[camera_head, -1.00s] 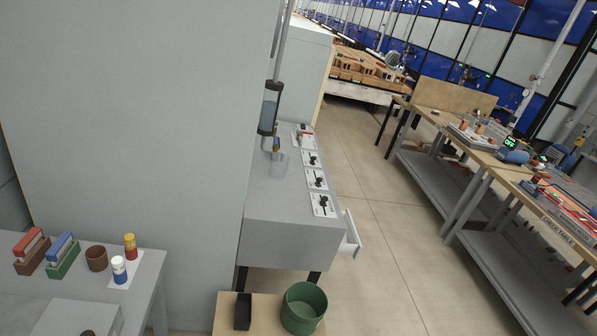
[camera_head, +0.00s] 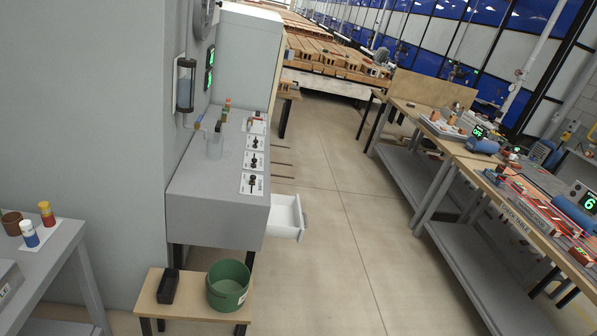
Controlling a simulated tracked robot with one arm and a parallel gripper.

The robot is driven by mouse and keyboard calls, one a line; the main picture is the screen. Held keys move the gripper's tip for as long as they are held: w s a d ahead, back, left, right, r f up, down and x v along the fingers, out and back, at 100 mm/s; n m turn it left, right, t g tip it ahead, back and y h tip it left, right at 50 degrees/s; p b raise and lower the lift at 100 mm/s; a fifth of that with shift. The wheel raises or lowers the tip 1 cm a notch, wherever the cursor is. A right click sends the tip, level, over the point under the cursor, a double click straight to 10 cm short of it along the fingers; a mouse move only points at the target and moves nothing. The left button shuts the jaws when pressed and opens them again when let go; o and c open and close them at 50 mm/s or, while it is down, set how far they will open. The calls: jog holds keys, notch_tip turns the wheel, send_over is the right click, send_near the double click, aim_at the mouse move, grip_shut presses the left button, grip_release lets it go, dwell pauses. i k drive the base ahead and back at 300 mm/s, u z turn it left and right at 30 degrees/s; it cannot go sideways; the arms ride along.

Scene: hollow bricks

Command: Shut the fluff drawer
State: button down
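A white drawer (camera_head: 287,217) stands pulled out of the right side of the grey bench (camera_head: 215,190), below the bench top. Its open top shows and it looks empty. A small handle is at its right end. I cannot read any label that names it the fluff drawer. My gripper is not in view.
A green tub (camera_head: 229,287) and a black box (camera_head: 168,286) stand on a low wooden stool (camera_head: 150,298) in front of the bench. A long check table (camera_head: 497,193) runs along the right. The floor aisle (camera_head: 345,240) between is clear.

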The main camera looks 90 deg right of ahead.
aim_at(285, 218)
jog(key=k, duration=1.55)
jog(key=z, duration=2)
jog(key=i, duration=1)
